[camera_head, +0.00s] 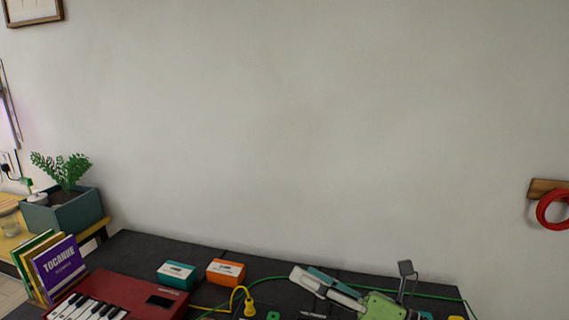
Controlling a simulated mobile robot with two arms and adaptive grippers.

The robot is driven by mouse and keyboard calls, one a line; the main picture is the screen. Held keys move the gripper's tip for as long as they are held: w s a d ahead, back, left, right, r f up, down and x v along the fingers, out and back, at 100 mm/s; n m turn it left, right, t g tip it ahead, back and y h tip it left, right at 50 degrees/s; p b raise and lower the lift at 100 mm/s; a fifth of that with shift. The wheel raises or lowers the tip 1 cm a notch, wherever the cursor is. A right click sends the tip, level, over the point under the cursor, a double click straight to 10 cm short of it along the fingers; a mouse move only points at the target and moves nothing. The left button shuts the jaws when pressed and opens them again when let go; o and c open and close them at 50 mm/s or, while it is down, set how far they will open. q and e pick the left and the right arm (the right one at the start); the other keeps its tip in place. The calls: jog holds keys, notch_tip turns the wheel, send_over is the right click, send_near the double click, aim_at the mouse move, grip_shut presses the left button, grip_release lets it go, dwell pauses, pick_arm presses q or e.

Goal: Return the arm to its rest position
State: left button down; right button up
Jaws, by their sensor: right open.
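My right gripper (355,278) shows at the bottom edge, right of the middle, above the dark table. Its green body is partly cut off by the frame. A pale and teal finger points up and left, and a grey fingertip stands to the right. The fingers are spread, and nothing is seen held between them. My left gripper is not in view.
The dark table (128,250) bears a red keyboard (150,297), a teal box (177,275), an orange box (226,271) and a yellow plug (249,307). A green cable (434,296) runs behind the gripper. A red ring (544,213) hangs at right.

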jog(key=w+d+f+m+t+h, duration=0.15)
jog(key=d+m+t+h, duration=0.7)
jog(key=m, duration=0.95)
jog(key=s+d+f+m+g+h, duration=0.2)
jog(key=d+f+m+h, duration=0.25)
jog(key=f+m, duration=0.2)
jog(key=s+d+f+m+g+h, duration=0.2)
jog(key=d+f+m+h, duration=0.25)
jog(key=f+m, duration=0.2)
jog(key=s+a+f+m+g, duration=0.1)
jog(key=s+f+m+g, duration=0.4)
jog(key=s+f, duration=0.6)
jog(key=s+a+f+m+g, duration=0.15)
jog(key=s+f+g, duration=0.5)
jog(key=s, duration=0.75)
notch_tip(320, 180, down, 30)
jog(key=s+g+b, duration=0.1)
jog(key=s+b, duration=0.1)
jog(key=b, duration=0.3)
jog(key=s+d+f+g+b, duration=0.1)
jog(key=s+d+f+b, duration=0.2)
jog(key=s+f, duration=1.3)
notch_tip(320, 180, down, 4)
jog(key=shift+r, duration=0.1)
jog(key=shift+d+y, duration=0.1)
jog(key=shift+y, duration=0.15)
